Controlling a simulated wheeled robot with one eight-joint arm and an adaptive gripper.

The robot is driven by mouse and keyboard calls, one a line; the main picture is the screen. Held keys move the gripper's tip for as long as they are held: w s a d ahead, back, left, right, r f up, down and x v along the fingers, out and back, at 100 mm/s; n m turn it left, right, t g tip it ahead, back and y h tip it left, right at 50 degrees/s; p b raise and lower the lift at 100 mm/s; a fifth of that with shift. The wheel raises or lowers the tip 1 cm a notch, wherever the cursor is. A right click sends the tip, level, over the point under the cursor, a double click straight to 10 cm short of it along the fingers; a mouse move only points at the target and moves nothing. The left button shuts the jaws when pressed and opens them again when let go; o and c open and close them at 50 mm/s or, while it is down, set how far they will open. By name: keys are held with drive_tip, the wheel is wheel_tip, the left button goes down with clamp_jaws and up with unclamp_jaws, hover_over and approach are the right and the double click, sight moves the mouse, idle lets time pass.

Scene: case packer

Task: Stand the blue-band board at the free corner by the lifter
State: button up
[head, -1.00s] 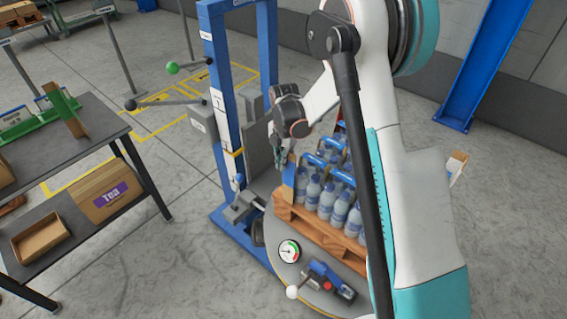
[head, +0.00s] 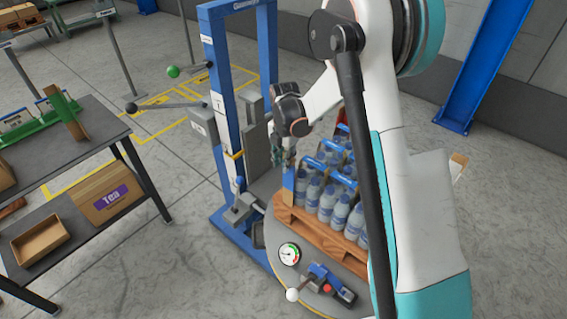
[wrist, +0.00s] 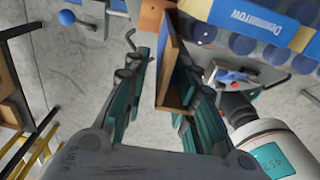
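The blue-band board (head: 288,180) stands about upright at the near-left corner of the loaded pallet (head: 330,236), on the side by the blue lifter (head: 222,110). In the wrist view the board (wrist: 172,75) shows as a brown angled strip between the teal fingers of my gripper (wrist: 160,92). The gripper is open around it: a clear gap shows on the left finger's side, and the right finger is close to the board. Whether the right finger touches it I cannot tell. In the head view the gripper (head: 284,156) is just above the board and partly hides its top.
Blue-capped bottle packs (head: 325,190) fill the pallet beside the board. A turntable (head: 272,240) with a gauge and a red-buttoned tool lies in front. A lever with a black knob (head: 131,107) sticks out left. A shelf table (head: 95,130) stands left, with bare floor between.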

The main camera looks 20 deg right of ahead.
wheel_tip(320, 180, up, 11)
drive_tip(key=shift+f+p, duration=0.2)
drive_tip(key=shift+p, duration=1)
drive_tip(key=s+r+m+t, duration=0.2)
drive_tip(key=s+r+m, duration=0.5)
drive_tip(key=r, duration=0.3)
drive_tip(key=s+r+m+t, duration=0.2)
drive_tip(key=s+r+m, duration=0.1)
drive_tip(key=s+m, duration=0.6)
drive_tip(key=s+r+m+t, duration=0.3)
drive_tip(key=s+m, duration=0.5)
drive_tip(key=s, duration=0.5)
drive_tip(key=shift+s+m, duration=0.25)
drive_tip(key=shift+m, duration=0.15)
